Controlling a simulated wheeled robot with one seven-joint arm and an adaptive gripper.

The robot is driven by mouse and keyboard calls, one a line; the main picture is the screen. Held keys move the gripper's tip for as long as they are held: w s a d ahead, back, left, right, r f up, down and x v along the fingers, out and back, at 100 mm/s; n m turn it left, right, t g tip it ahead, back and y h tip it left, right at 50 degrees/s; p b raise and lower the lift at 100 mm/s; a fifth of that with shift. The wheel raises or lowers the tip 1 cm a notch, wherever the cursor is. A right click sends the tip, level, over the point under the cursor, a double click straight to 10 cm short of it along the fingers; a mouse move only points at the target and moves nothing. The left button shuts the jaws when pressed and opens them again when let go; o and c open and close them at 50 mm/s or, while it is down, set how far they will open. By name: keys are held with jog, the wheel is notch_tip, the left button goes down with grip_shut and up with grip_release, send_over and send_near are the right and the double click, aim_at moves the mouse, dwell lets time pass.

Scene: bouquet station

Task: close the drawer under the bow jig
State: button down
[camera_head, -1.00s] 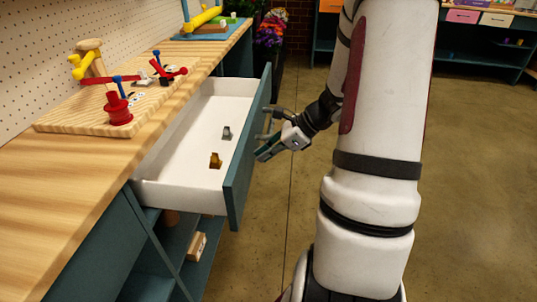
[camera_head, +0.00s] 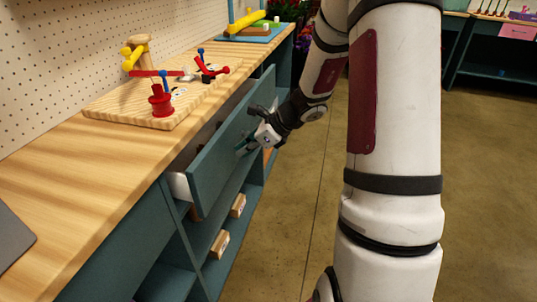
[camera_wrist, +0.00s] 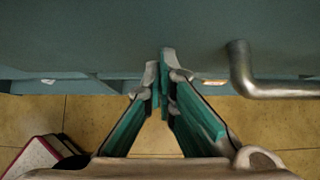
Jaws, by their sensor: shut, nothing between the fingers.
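In the wrist view the fingertips (camera_wrist: 165,60) meet at the teal front (camera_wrist: 110,35), beside the metal handle (camera_wrist: 262,88). Whether they touch the front is hard to tell. The drawer's contents are mostly hidden.
Below the drawer, open shelves hold wooden blocks (camera_head: 220,243). A second jig with a yellow roller (camera_head: 247,21) stands farther along the counter. A grey mat (camera_head: 12,243) lies at the near left. The floor (camera_head: 290,235) beside the counter is clear.

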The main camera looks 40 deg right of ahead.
jog(key=w+a, duration=0.4)
jog(key=w, duration=0.1)
jog(key=shift+w+a, duration=0.1)
jog(key=shift+w, duration=0.1)
jog(key=shift+a+r, duration=0.1)
